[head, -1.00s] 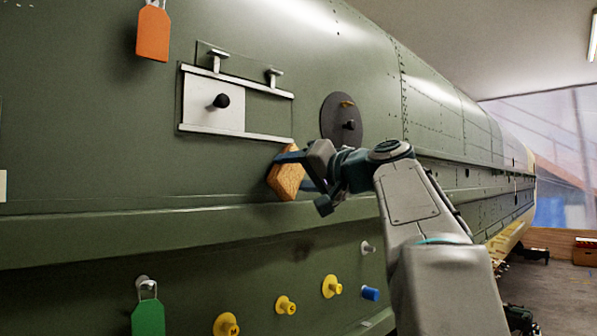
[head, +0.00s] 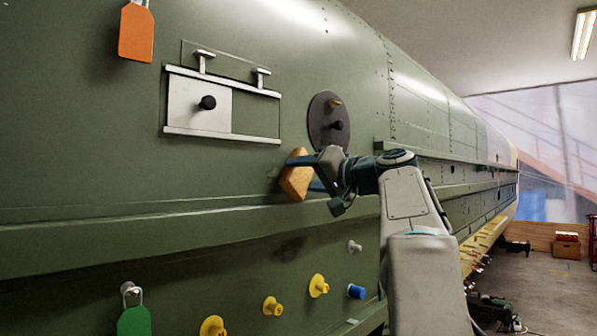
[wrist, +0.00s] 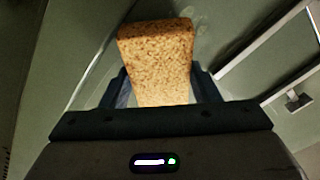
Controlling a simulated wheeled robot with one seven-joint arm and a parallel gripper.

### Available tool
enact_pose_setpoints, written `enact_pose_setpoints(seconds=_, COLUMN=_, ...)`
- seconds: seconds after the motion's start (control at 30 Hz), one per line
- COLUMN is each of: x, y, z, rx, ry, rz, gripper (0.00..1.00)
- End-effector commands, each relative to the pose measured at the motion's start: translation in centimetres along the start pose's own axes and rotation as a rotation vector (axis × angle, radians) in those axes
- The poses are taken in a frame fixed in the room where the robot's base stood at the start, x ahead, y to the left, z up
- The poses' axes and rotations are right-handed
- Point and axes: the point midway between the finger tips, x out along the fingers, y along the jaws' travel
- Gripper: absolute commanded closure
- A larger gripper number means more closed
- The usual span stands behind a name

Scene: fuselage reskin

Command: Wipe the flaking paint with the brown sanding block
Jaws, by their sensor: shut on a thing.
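My gripper (head: 304,172) is shut on the brown sanding block (head: 296,178). The block is held at the green fuselage side, below and right of the white sliding panel; I cannot tell whether it touches the skin. In the wrist view the speckled block (wrist: 158,50) sits between the two fingers. A small pale patch that looks like flaking paint (head: 272,172) shows just left of the block. Pale flaky marks (wrist: 203,20) also show beside the block's far end in the wrist view. The block may hide part of the patch.
The white sliding panel (head: 190,105) with a black knob and rails is at upper left. A dark round cover (head: 322,110) is above my gripper. A ledge (head: 150,225) runs below. Yellow knobs (head: 272,306), a blue knob (head: 356,291), orange tag (head: 136,33) and green tag (head: 134,321) stick out.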

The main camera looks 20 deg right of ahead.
Motion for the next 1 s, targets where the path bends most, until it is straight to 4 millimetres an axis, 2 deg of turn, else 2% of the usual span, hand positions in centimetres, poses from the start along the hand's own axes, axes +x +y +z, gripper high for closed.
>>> enact_pose_setpoints(seconds=0.03, x=0.0, y=0.8, z=0.1, rx=0.003, ry=-0.004, rz=0.011, gripper=0.81)
enact_pose_setpoints(seconds=0.27, x=-0.1, y=0.5, z=0.7, rx=0.004, ry=-0.006, rz=0.011, gripper=0.81)
enact_pose_setpoints(seconds=0.6, x=-0.1, y=-2.0, z=2.9, rx=0.003, ry=-0.009, rz=0.0, gripper=0.81)
enact_pose_setpoints(seconds=0.83, x=-0.2, y=-2.7, z=3.2, rx=0.003, ry=-0.006, rz=0.0, gripper=0.81)
enact_pose_setpoints(seconds=1.0, x=-0.3, y=-3.7, z=4.2, rx=0.001, ry=-0.004, rz=-0.002, gripper=0.81)
